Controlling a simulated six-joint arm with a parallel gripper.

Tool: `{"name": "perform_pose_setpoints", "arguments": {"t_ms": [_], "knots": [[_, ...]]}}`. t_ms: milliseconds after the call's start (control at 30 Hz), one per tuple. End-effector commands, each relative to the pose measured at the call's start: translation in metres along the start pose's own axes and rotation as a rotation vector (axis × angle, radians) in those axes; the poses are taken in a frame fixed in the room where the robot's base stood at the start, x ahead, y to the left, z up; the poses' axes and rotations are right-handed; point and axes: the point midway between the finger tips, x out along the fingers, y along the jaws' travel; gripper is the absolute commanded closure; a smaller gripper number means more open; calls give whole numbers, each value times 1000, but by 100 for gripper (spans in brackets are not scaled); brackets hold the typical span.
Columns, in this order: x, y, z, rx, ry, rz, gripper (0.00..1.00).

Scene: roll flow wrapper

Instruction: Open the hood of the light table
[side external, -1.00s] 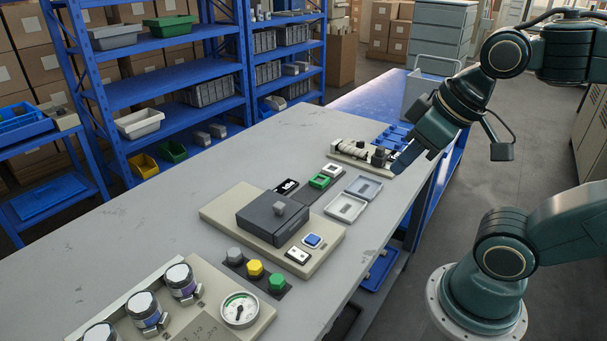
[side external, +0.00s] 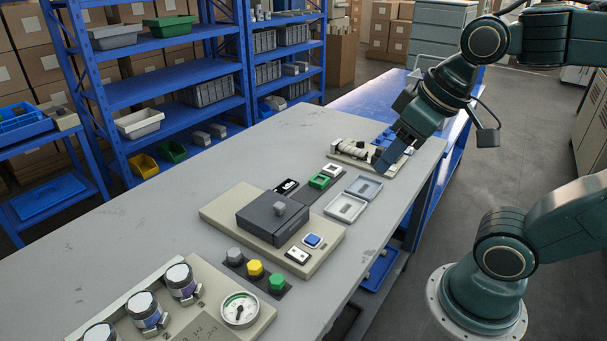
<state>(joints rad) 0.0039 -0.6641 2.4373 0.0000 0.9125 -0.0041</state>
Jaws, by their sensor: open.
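The light table is a beige base (side external: 222,214) on the grey bench, left of centre. Its hood looks like the dark grey box (side external: 268,222) on this base, with a small grey knob (side external: 279,208) on top. The hood lies down flat, closed over the base. My gripper (side external: 381,168) is at the far right end of the bench, beside the roller unit and well away from the hood. It is open; whether it touches the roller unit cannot be told.
A roller unit (side external: 350,152) stands at the far end. Shallow grey trays (side external: 345,208) and a green frame (side external: 319,181) lie between it and the light table. Coloured knobs (side external: 255,269), a gauge (side external: 239,309) and jars (side external: 181,281) are in front. The bench's left side is clear.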

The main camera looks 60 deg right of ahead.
Motion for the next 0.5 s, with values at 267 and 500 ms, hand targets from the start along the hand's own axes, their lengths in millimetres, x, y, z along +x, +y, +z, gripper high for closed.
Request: {"name": "perform_pose_setpoints", "arguments": {"t_ms": [267, 500], "knots": [[12, 2, -46, 0, -84, 3, 55], [33, 5, -86, 0, -159, 4, 55]]}}
